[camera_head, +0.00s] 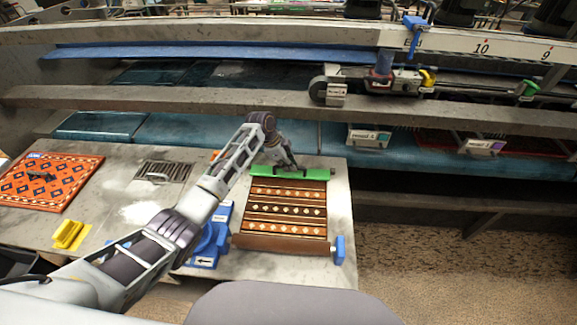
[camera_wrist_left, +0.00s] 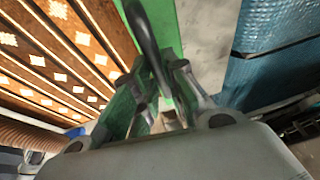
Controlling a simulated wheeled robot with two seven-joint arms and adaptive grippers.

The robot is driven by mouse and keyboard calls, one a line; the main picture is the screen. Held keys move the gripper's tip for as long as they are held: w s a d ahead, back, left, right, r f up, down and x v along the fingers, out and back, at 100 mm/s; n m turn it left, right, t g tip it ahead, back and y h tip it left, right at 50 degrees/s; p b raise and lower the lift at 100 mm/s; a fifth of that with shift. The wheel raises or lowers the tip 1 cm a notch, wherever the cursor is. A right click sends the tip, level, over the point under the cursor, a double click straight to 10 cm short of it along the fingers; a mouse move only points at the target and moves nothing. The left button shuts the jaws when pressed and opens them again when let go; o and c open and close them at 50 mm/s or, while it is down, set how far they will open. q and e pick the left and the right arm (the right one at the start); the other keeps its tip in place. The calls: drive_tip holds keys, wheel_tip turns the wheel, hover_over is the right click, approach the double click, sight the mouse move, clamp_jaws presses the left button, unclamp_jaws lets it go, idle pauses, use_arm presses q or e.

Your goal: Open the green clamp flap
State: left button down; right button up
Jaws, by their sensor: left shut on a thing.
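The green clamp flap (camera_head: 312,173) is a long bar lying across the far edge of the brown patterned rug (camera_head: 287,208). My left gripper (camera_head: 290,168) reaches over the rug's far edge and is at the flap. In the left wrist view the green flap (camera_wrist_left: 170,22) runs up from between the fingers, beside the rug (camera_wrist_left: 70,45). My left gripper (camera_wrist_left: 155,100) is shut on a dark curved handle (camera_wrist_left: 143,35) at the flap; the exact contact is partly hidden by the fingers. The flap looks flat along the rug edge. My right gripper is not in view.
A blue fixture (camera_head: 212,240) stands left of the rug and a small blue block (camera_head: 340,249) at its near right corner. An orange rug (camera_head: 50,180), a metal grate (camera_head: 163,171) and a yellow block (camera_head: 69,234) lie left. A blue-covered conveyor and grey rails run behind.

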use_arm(q)
drive_tip(key=shift+w+r+g, duration=0.15)
drive_tip(key=shift+w+g, duration=0.15)
drive_tip(key=shift+w, duration=0.05)
drive_tip(key=shift+w+r+g+b, duration=0.1)
drive_tip(key=shift+w+g+b, duration=0.35)
drive_tip(key=shift+b, duration=0.45)
drive_tip(key=shift+w+a+r+n+g+b, duration=0.15)
drive_tip(key=shift+w+n+g+b, duration=0.3)
drive_tip(key=shift+b, duration=0.8)
drive_tip(key=shift+g+b, duration=0.3)
drive_tip(key=shift+b, duration=0.1)
drive_tip(key=shift+w+b, duration=0.2)
drive_tip(key=shift+b, duration=0.85)
drive_tip(key=shift+w+g+b, duration=0.2)
drive_tip(key=shift+g+b, duration=0.3)
drive_tip(key=shift+b, duration=2.15)
drive_tip(key=shift+r, duration=0.1)
